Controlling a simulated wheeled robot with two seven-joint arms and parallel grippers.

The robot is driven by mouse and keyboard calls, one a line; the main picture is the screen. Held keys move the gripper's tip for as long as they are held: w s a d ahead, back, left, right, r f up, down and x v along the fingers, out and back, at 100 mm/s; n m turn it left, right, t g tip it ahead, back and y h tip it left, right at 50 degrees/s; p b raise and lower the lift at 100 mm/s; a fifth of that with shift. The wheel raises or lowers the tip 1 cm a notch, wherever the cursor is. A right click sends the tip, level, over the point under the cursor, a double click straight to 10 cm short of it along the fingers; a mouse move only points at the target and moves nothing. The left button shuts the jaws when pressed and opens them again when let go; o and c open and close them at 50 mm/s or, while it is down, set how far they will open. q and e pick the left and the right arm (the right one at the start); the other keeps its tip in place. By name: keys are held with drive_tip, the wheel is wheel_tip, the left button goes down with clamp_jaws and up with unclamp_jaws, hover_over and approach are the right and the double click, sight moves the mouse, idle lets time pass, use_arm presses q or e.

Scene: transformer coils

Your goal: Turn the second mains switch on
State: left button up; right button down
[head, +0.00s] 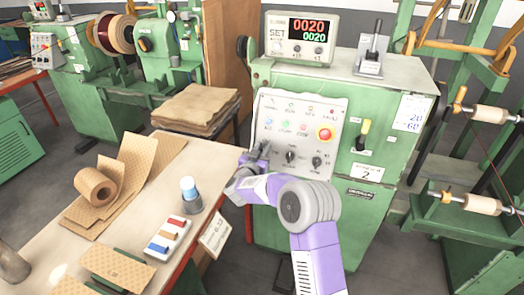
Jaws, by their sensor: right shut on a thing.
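The green machine (400,105) with a "2" plate (367,173) stands right of centre. My right gripper (262,152) is at the panel's lower left corner, shut on what seems to be the leftmost rotary switch. The fingers hide most of that switch, so its position cannot be told. My left gripper is not in view.
A lit counter box (299,38) and a black lever (375,45) are on the machine's top. A yellow-topped handle (364,130) is right of the panel. A table (205,160) with paper rolls, a bottle (190,190) and a tray (158,262) stands left of my arm.

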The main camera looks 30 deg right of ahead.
drive_tip(key=shift+f+m, duration=0.3)
drive_tip(key=shift+f, duration=0.1)
drive_tip(key=m+g, duration=0.2)
drive_tip(key=m, duration=0.3)
drive_tip(key=m+g+p, duration=0.1)
drive_tip(key=m+g, duration=0.1)
drive_tip(key=m, duration=0.3)
drive_tip(key=s+m+g, duration=0.1)
drive_tip(key=m+g, duration=0.1)
drive_tip(key=m, duration=0.4)
drive_tip(key=shift+f+g, duration=0.25)
drive_tip(key=shift+g, duration=0.15)
drive_tip(key=shift+f+m+p, duration=0.1)
drive_tip(key=shift+m+p, duration=0.55)
drive_tip(key=shift+m, duration=1.15)
drive_tip(key=shift+g+y, duration=0.3)
drive_tip(key=shift+a, duration=0.1)
